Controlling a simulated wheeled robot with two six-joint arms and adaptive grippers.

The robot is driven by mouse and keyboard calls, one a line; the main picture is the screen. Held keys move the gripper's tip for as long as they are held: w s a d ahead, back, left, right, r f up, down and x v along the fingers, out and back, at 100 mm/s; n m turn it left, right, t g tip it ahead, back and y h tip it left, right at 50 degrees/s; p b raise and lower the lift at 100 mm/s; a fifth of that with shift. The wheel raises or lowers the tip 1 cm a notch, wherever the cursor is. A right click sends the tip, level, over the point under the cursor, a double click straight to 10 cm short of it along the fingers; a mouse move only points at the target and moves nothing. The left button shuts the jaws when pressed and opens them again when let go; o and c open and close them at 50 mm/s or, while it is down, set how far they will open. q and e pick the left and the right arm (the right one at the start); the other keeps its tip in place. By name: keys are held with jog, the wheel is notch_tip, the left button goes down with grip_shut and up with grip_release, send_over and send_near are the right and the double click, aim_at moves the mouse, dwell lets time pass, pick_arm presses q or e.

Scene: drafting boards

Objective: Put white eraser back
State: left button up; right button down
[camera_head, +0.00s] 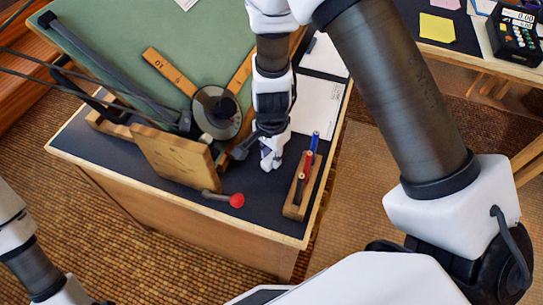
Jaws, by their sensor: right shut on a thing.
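My right gripper (268,163) reaches down from the top middle to the dark table top, left of the wooden pen holder (293,211). It is shut on a small pale thing low at its fingertips, which looks like the white eraser, mostly hidden by the fingers. I cannot tell whether it touches the table. My left arm shows only in part at the lower left, and its gripper is out of view.
Blue, red and dark pens stand in the holder. A green drafting board (120,38) with a round drafting head (232,122) lies left of my right gripper. A wooden block (172,158) and a red-knobbed lever (236,200) are near the front edge. White paper (317,108) lies behind the holder.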

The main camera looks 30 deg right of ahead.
aim_at(272, 157)
jog(key=shift+w, duration=0.1)
jog(key=shift+f, duration=0.1)
jog(key=c, duration=0.9)
grip_release()
jog(key=shift+c, duration=0.2)
jog(key=shift+r, duration=0.3)
notch_tip(272, 157, up, 12)
jog(key=p, duration=0.2)
jog(key=shift+f, duration=0.15)
